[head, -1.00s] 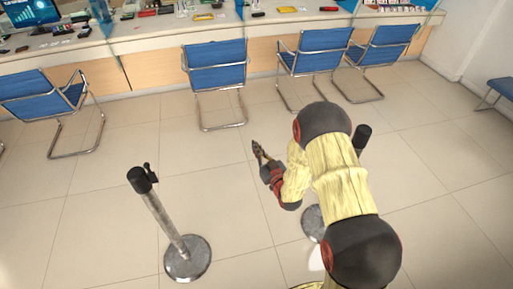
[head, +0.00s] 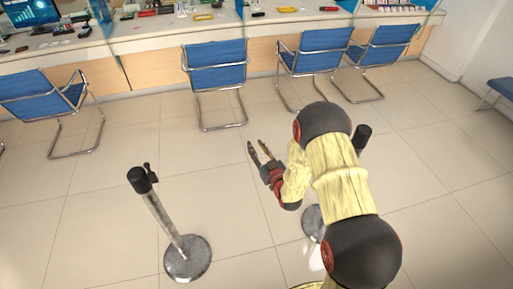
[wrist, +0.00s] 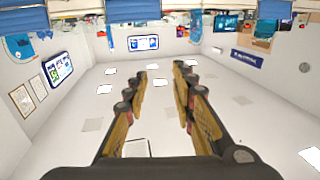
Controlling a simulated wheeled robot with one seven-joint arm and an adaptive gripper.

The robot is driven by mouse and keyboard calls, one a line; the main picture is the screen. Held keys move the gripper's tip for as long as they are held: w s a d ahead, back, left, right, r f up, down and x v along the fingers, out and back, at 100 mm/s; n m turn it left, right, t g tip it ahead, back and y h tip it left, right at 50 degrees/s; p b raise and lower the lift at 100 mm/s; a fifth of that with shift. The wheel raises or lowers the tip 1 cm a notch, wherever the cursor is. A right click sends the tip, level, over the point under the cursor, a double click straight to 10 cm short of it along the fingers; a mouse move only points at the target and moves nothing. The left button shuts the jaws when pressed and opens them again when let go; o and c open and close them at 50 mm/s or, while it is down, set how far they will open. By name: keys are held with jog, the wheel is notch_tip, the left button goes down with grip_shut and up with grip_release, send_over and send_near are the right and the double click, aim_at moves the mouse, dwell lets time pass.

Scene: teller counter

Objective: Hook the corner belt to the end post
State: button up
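A stanchion post (head: 160,212) with a black head stands upright at the left in the head view. A small black piece (head: 148,170) sticks up at the right side of its head; I cannot tell whether it is a belt end. A second post's black head (head: 362,135) shows behind my arm at the right. Its shaft is mostly hidden. No stretched belt is visible. My gripper (head: 257,146) is in the air between the two posts, left of my arm. Its fingers are apart and nothing is between them, as the wrist view also shows (wrist: 160,76).
Blue chairs (head: 215,65) stand along the teller counter (head: 160,42) at the back. A blue bench (head: 501,88) is at the right wall. The tiled floor (head: 110,135) between the left post and the chairs is clear.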

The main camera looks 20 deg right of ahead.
jog(key=s+d, duration=0.2)
jog(key=s, duration=0.9)
jog(key=shift+s+d, duration=0.2)
jog(key=shift+s, duration=0.2)
jog(key=shift+c, duration=0.2)
jog(key=c, duration=0.4)
